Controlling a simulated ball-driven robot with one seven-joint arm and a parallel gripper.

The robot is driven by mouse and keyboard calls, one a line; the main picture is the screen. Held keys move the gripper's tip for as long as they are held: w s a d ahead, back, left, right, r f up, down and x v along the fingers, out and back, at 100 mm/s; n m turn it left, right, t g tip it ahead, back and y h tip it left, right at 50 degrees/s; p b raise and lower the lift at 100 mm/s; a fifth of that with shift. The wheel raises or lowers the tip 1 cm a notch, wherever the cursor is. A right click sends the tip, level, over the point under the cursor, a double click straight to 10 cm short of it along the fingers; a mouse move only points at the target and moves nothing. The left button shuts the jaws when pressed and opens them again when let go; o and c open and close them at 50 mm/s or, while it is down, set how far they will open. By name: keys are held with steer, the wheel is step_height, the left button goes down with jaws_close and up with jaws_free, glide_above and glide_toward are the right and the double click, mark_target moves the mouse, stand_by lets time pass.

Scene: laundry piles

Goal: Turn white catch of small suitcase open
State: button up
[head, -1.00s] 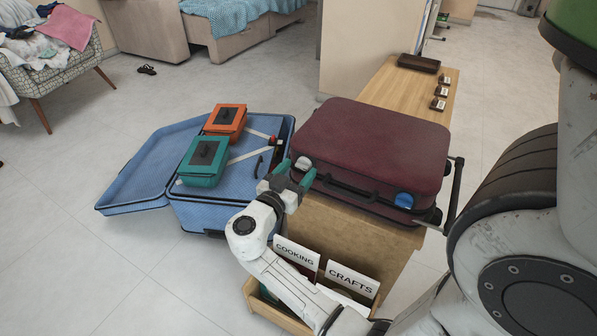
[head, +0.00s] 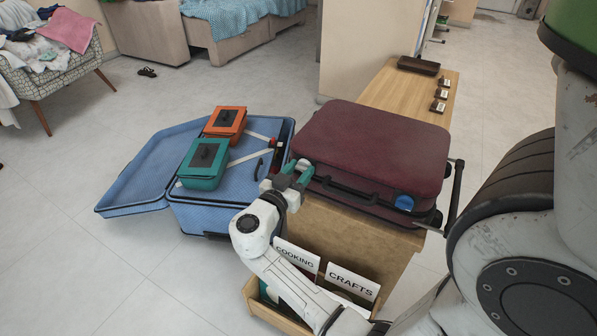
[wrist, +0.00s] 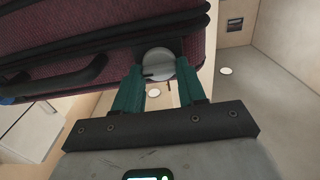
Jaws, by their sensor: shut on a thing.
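The maroon suitcase (head: 372,146) lies shut on the wooden cabinet, with a black handle along its near side. Its round white catch (wrist: 158,64) sits near the left end of that side. A blue catch (head: 404,202) is near the right end. My gripper (head: 298,172) is at the left front corner of the suitcase. In the wrist view its two teal fingers (wrist: 159,80) are on either side of the white catch, shut on it. In the head view my fingers mostly hide the white catch.
An open blue suitcase (head: 140,178) with an orange box (head: 226,122) and a teal box (head: 203,165) lies at left. Below my gripper, a wooden drawer (head: 262,308) holds "COOKING" and "CRAFTS" cards. Small items and a dark tray (head: 419,64) lie behind the suitcase.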

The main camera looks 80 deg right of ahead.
steer(key=shift+n, duration=0.4)
steer(key=shift+c, duration=0.2)
steer(key=n+p, duration=0.1)
steer(key=n, duration=0.2)
steer(key=shift+w+n, duration=0.1)
steer(key=shift+n, duration=0.3)
steer(key=n+p, duration=0.2)
steer(key=n, duration=0.2)
steer(key=shift+n, duration=0.3)
steer(key=n+p, duration=0.2)
steer(key=n, duration=0.2)
steer(key=shift+w+p, duration=0.1)
steer(key=shift+p, duration=0.3)
steer(key=shift+f+n+p, duration=0.15)
steer(key=shift+n+p, duration=1)
steer(key=shift+n, duration=1.15)
steer(key=o, duration=1.1)
steer(key=shift+c, duration=0.2)
